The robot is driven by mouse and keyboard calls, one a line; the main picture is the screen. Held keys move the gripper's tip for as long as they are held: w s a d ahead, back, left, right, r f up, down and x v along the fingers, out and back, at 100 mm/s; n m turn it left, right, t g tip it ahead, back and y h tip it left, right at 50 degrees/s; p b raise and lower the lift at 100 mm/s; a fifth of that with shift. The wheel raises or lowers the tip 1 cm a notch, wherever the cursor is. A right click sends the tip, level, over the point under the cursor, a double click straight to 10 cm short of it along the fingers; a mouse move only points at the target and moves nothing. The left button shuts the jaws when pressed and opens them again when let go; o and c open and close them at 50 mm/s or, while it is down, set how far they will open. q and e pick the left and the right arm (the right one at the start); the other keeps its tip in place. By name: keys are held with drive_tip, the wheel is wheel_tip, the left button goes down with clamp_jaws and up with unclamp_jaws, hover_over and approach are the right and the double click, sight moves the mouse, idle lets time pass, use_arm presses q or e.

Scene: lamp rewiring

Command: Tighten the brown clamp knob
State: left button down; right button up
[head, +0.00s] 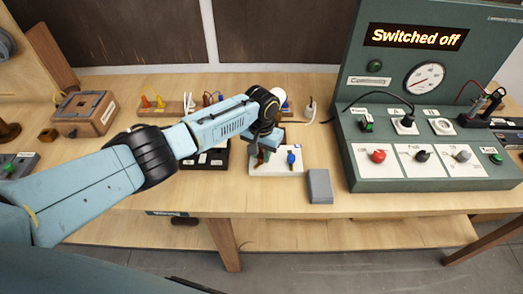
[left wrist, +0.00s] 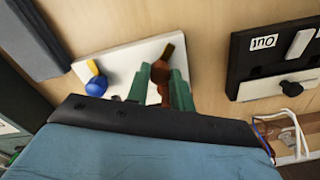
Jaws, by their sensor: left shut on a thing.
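The brown clamp knob (left wrist: 160,72) stands on a white plate (left wrist: 122,58) in the left wrist view. My left gripper (left wrist: 161,86) has its two green fingers on either side of the knob and is shut on it. In the head view my left gripper (head: 264,154) reaches down to the white plate (head: 276,170), and the brown knob is largely hidden by it. A blue knob (head: 291,158) stands on the same plate, to the right. It also shows in the left wrist view (left wrist: 96,85), apart from my fingers. My right gripper is not in view.
A grey block (head: 319,186) lies right of the plate, before a green control panel (head: 440,60) reading "Switched off". A black block (head: 208,157) is close on the left. A wooden box (head: 84,113) stands farther left. Bare table shows along the front edge.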

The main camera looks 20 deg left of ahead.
use_arm(q)
drive_tip(key=m, duration=0.6)
drive_tip(key=shift+m+p, duration=0.3)
drive_tip(key=shift+p, duration=0.05)
drive_tip(key=m, duration=0.3)
drive_tip(key=shift+m, duration=0.3)
drive_tip(key=m, duration=0.3)
drive_tip(key=shift+m, duration=0.3)
drive_tip(key=m, duration=0.3)
drive_tip(key=shift+w+m, duration=0.1)
drive_tip(key=shift+m, duration=0.2)
drive_tip(key=m+b, duration=0.1)
drive_tip(key=m, duration=0.2)
drive_tip(key=shift+m, duration=0.3)
drive_tip(key=m, duration=0.3)
drive_tip(key=shift+m, duration=0.3)
drive_tip(key=shift+m+b, duration=0.6)
drive_tip(key=shift+m, duration=1)
